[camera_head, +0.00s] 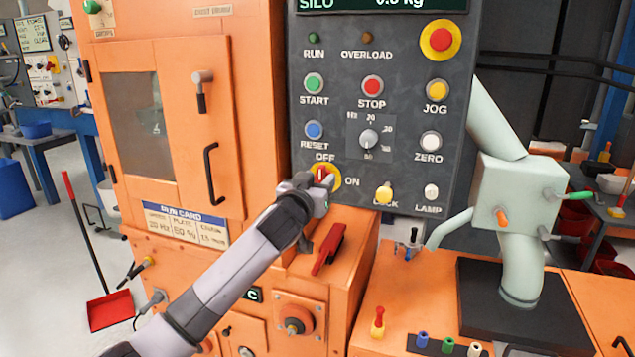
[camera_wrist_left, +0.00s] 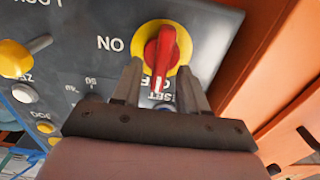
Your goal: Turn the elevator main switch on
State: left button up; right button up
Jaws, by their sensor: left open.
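The main switch (camera_head: 324,173) is a red handle on a yellow disc at the panel's lower left, with OFF printed above it and ON to its right. In the left wrist view, upside down, the red handle (camera_wrist_left: 165,50) points toward the RESET side, where OFF is printed. My left gripper (camera_head: 318,186) is at the switch and partly covers it. In the left wrist view its two fingers (camera_wrist_left: 161,78) are open, one on each side of the handle's tip. I cannot tell whether either finger touches it. My right gripper is not in view.
The grey panel (camera_head: 345,155) carries several buttons close by, including the blue RESET button (camera_head: 314,130) and a yellow knob (camera_head: 384,192). The orange cabinet door with a black handle (camera_head: 211,173) is to the left.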

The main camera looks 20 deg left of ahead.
pick_arm(q)
grip_shut()
jog(key=shift+m, duration=0.3)
jog(key=m+p, duration=0.2)
jog(key=m, duration=0.1)
jog(key=shift+d+m, duration=0.2)
jog(key=shift+m, duration=0.1)
jog(key=m+p, duration=0.1)
jog(key=m, duration=0.3)
jog(key=m+p, duration=0.2)
jog(key=m, duration=0.3)
jog(key=f+m+p, duration=0.1)
jog(key=m+p, duration=0.1)
jog(key=m, duration=0.2)
jog(key=shift+d+m, duration=0.35)
jog(key=shift+m, duration=0.05)
jog(key=shift+f, duration=0.1)
